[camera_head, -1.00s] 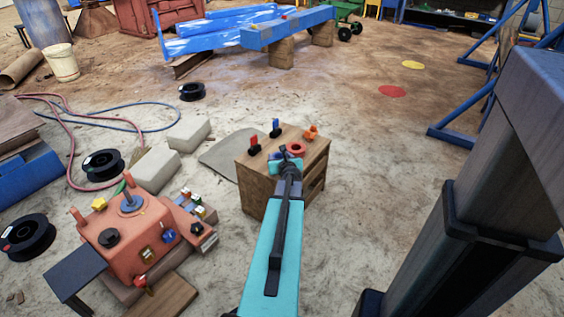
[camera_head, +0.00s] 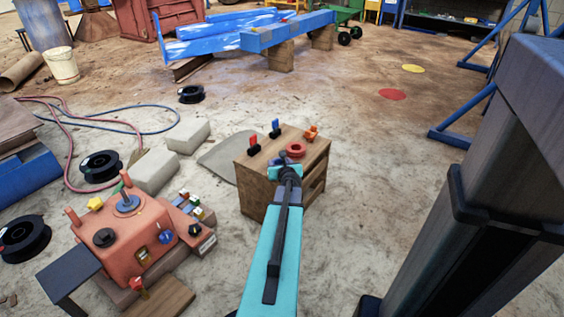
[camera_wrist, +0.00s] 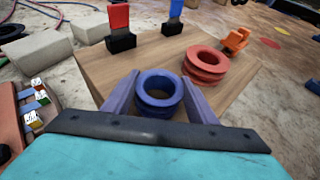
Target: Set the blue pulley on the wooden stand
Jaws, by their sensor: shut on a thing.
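The wooden stand (camera_head: 262,192) is a small brown cabinet in the middle of the head view; its top fills the middle of the wrist view (camera_wrist: 140,56). My gripper (camera_wrist: 160,92) is shut on the blue pulley (camera_wrist: 159,107), with one finger on each side of it. The pulley is upright, its hole facing up, over the near part of the stand's top. I cannot tell whether its underside touches the wood. In the head view my gripper (camera_head: 286,172) is at the stand's near edge and mostly hides the pulley.
A red pulley (camera_wrist: 206,67) stands just beyond and right of the blue one. A red switch (camera_wrist: 119,22), a blue switch (camera_wrist: 173,16) and an orange piece (camera_wrist: 235,40) are farther back on the top. A salmon-coloured machine (camera_head: 130,245) is on the left.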

